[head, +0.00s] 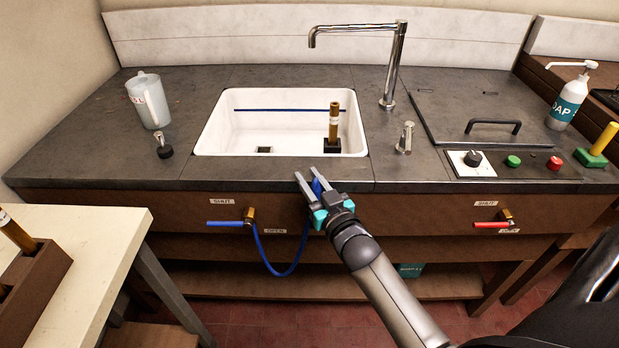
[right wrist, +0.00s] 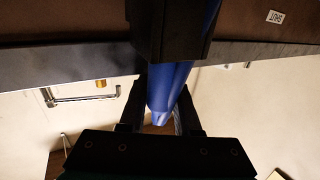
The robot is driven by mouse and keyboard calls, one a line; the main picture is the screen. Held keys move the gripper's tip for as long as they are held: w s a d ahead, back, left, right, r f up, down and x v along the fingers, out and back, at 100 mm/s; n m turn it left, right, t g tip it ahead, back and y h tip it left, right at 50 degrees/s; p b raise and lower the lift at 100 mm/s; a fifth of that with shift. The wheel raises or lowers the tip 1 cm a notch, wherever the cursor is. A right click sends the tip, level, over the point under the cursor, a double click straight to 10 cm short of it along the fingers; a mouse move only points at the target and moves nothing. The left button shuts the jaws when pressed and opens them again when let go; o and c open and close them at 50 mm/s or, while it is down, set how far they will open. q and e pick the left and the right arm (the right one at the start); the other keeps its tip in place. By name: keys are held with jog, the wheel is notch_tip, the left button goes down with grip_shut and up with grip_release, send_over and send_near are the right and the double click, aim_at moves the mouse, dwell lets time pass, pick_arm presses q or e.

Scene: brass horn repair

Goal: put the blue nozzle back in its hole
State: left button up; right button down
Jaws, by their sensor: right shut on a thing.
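The blue nozzle (head: 317,187) is between the fingers of my right gripper (head: 313,174), at the front edge of the counter below the sink. Its blue hose (head: 287,272) hangs in a loop from the brass valve (head: 249,215) up to the gripper. In the right wrist view the nozzle (right wrist: 170,85) narrows toward the gripper body, with the fingers (right wrist: 160,112) on both sides. A black block (right wrist: 180,30) surrounds or overlaps its far part; I cannot tell which. In the head view my gripper hides this spot, and no empty hole shows. My left gripper is out of view.
The white sink (head: 215,125) holds a brass tube (head: 334,122) in a dark block. A faucet (head: 392,70) and a metal knob (head: 405,137) stand to its right. A jug (head: 149,100) stands at left. A cream table (head: 100,250) is at lower left.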

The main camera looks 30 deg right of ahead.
jog(key=shift+f, duration=0.15)
jog(key=c, duration=0.5)
grip_release()
jog(key=shift+c, duration=0.2)
